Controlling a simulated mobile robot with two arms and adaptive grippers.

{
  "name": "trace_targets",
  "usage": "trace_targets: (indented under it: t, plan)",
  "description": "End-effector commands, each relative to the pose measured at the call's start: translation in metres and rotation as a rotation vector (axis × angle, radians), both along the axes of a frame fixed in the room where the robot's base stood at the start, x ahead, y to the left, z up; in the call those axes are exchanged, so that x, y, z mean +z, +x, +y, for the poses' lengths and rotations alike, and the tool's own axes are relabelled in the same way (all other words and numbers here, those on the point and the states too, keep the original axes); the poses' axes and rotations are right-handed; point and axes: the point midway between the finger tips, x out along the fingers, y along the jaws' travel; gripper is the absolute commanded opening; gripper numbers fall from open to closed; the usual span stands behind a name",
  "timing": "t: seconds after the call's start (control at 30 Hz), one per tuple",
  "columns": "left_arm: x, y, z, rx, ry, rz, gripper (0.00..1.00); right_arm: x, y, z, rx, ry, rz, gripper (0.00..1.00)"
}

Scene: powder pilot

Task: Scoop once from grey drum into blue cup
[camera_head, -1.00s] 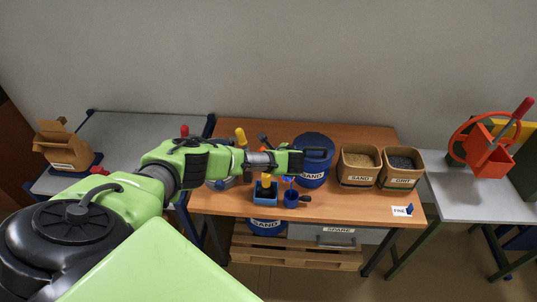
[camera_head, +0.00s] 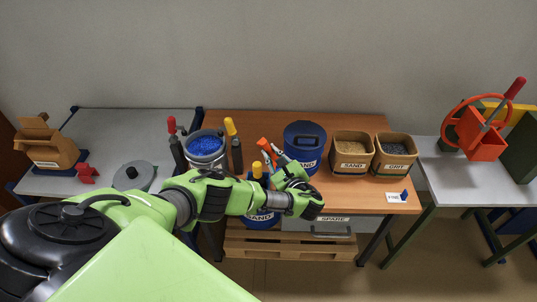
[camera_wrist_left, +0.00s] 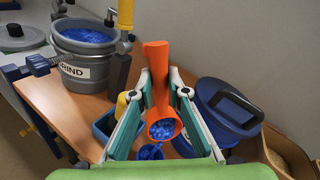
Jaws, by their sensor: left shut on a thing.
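My left gripper (camera_wrist_left: 160,82) is shut on an orange scoop (camera_wrist_left: 157,58), which also shows in the head view (camera_head: 264,146). Blue granules (camera_wrist_left: 162,130) lie in the scoop's bowl, which faces the wrist camera. The blue cup (camera_wrist_left: 150,152) shows just below the bowl in the left wrist view; I cannot tell the height between them. In the head view my arm hides the cup. The grey drum (camera_head: 221,158) stands to the left of the gripper with blue granules inside; it also shows in the left wrist view (camera_wrist_left: 82,62). My right gripper is out of view.
A blue lidded drum (camera_head: 304,158), a sand bin (camera_head: 352,168) and a grit bin (camera_head: 393,168) stand on the table's right. Clamps with red (camera_head: 172,124) and yellow (camera_head: 231,127) handles flank the grey drum. A grey lid (camera_head: 134,175) lies at left.

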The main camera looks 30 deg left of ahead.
Motion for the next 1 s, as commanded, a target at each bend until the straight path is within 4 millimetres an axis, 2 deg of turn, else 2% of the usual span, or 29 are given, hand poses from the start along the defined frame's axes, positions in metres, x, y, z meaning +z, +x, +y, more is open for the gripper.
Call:
trace_targets:
  t: [0.03,1.0]
  plan:
    - [-0.005,-0.001,-0.004,-0.001,0.021,-0.008,0.00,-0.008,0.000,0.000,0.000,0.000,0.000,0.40]
    - [-0.013,-0.016,-0.043,0.000,0.363,-0.136,0.00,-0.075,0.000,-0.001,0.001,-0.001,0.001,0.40]
